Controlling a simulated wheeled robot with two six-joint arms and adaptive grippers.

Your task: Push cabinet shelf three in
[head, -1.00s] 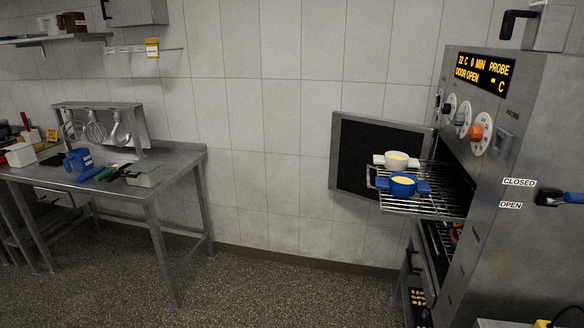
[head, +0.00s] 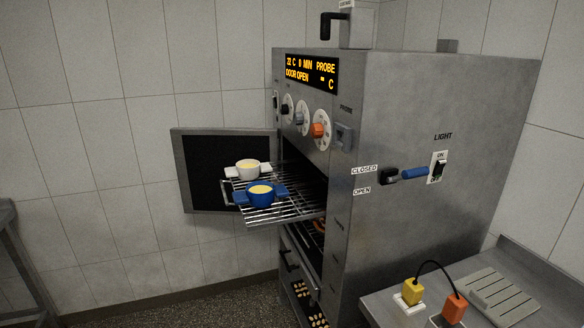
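In the head view a steel oven cabinet (head: 420,130) stands with its door (head: 225,170) swung open to the left. A wire shelf (head: 290,208) is pulled out of the upper opening. A white two-handled bowl (head: 248,168) and a blue two-handled bowl (head: 260,196), both with yellow contents, sit on it. Lower down, a tray (head: 308,308) with small tan pieces shows near the cabinet's base. I cannot tell which level counts as shelf three. Neither of my grippers is in view.
A blue-handled lever (head: 413,173) sticks out of the cabinet's side by the CLOSED and OPEN labels. A steel counter (head: 540,262) with yellow and orange plugs (head: 454,308) is at the lower right. Floor shows in front of the cabinet at the left.

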